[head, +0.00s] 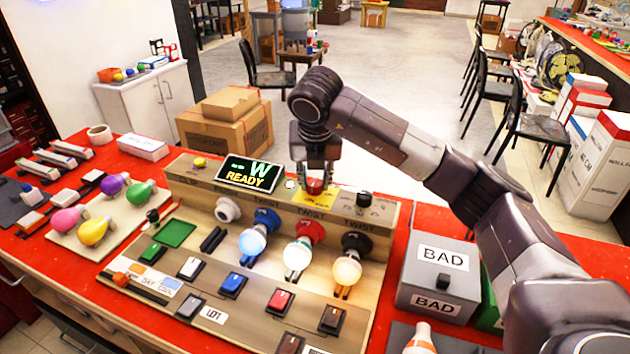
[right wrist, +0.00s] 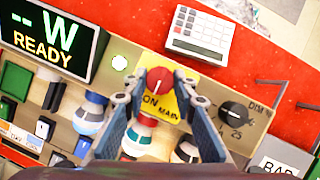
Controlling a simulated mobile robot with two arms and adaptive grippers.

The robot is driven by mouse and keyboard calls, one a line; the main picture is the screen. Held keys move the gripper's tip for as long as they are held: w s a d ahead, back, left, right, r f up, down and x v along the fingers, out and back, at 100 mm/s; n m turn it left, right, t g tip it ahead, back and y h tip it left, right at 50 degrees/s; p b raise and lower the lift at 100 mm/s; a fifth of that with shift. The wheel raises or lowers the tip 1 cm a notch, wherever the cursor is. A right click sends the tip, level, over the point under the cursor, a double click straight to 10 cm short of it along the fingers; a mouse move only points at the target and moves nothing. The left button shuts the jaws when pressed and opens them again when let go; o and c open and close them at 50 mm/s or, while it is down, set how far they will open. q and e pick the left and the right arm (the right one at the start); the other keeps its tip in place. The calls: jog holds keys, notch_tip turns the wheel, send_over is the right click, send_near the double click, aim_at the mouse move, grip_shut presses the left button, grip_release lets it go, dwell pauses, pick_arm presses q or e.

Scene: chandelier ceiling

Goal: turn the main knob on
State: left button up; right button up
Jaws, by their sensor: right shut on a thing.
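The main knob is red and sits on a yellow plate on top of the wooden test panel; it shows in the head view (head: 316,187) and in the right wrist view (right wrist: 158,82). The plate (right wrist: 177,108) carries the words ON and MAIN. My right gripper (head: 315,172) reaches down onto the knob from above, and its fingers (right wrist: 161,88) are closed around the knob's sides. A pale pointer mark shows on the knob's top. The display (head: 249,174) beside it reads "W READY". My left gripper is not in view.
A black dimmer knob (right wrist: 233,112) stands right of the main knob. Several bulbs sit in twist sockets on the panel front, including a white-blue one (head: 252,243), above rows of switches. A grey BAD box (head: 437,272) stands to the right. Loose coloured bulbs (head: 93,232) lie left.

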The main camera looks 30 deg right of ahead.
jog(key=shift+r, duration=0.1)
jog(key=o, duration=1.2)
jog(key=shift+c, duration=0.2)
jog(key=v, duration=1.2)
